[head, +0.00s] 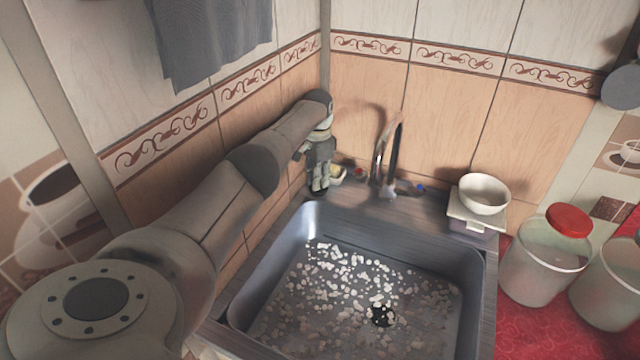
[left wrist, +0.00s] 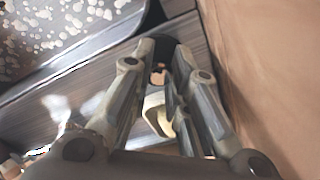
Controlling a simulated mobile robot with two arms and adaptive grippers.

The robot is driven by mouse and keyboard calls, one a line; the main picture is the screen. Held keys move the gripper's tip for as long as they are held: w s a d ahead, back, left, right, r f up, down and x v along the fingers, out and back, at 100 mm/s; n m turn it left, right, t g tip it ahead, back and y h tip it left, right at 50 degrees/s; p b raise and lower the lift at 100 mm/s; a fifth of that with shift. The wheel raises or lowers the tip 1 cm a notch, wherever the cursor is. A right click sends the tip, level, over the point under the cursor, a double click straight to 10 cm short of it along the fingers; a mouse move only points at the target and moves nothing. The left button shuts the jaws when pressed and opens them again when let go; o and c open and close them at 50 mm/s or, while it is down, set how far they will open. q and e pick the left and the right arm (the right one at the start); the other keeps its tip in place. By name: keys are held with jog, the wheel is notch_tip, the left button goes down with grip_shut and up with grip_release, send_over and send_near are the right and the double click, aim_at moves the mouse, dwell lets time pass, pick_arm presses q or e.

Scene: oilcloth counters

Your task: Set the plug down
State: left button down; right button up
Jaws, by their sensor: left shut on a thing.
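My left gripper (head: 318,188) is in the back left corner, low over the rim of the sink (head: 470,258). In the left wrist view its fingers (left wrist: 163,52) are shut on a small dark thing, which appears to be the plug (left wrist: 164,58). The fingers hide most of it, and I cannot tell whether it touches the counter. The dark drain (head: 382,315) shows in the sink's speckled floor. My right gripper is not in view.
A faucet (head: 388,155) stands behind the sink, right of the gripper. A small cream thing (head: 338,175) lies right beside the fingers. The tiled wall is close on the left.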

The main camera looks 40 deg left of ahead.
pick_arm(q)
jog(key=shift+a+f, duration=0.2)
jog(key=shift+f, duration=0.1)
jog(key=c, duration=1.4)
grip_release()
jog(key=shift+d+r, duration=0.1)
notch_tip(320, 180, up, 12)
jog(key=shift+r+b, duration=0.2)
jog(key=shift+b, duration=0.35)
